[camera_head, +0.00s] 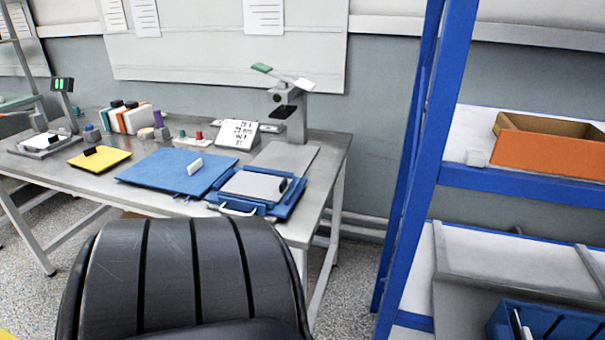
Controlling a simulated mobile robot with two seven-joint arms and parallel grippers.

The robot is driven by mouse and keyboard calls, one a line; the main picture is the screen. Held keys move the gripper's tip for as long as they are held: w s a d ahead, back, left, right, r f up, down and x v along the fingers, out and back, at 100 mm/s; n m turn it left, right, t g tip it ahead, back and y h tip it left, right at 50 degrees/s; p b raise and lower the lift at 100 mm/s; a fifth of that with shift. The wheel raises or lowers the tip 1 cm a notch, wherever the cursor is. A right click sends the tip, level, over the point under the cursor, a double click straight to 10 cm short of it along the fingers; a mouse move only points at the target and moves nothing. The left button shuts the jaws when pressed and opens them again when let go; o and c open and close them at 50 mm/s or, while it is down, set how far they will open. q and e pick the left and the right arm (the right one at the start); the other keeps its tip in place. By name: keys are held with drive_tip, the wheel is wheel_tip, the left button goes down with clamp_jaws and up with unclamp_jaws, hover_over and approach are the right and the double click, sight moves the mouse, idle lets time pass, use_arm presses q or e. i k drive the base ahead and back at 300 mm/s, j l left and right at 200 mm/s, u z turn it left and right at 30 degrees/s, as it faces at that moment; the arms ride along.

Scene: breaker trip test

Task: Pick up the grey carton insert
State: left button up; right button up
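No object is clearly recognisable as the grey carton insert. A flat grey piece (252,185) lies in the open blue case (288,204) at the front right of the workbench; I cannot tell whether it is the insert. Neither of my grippers is in view.
A black ribbed shape, apparently a chair back (178,275), stands before the metal workbench (75,172). A blue mat (160,168) and yellow plate (98,160) lie on the bench. The blue rack (412,150) at right holds the orange bin (548,160).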

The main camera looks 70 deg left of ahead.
sight(263, 188)
drive_tip(key=u, duration=2.55)
drive_tip(key=i+j, duration=0.5)
drive_tip(key=i+j+z, duration=0.25)
drive_tip(key=z, duration=0.25)
drive_tip(key=i+j+z, duration=0.3)
drive_tip(key=z, duration=0.15)
drive_tip(key=j, duration=0.1)
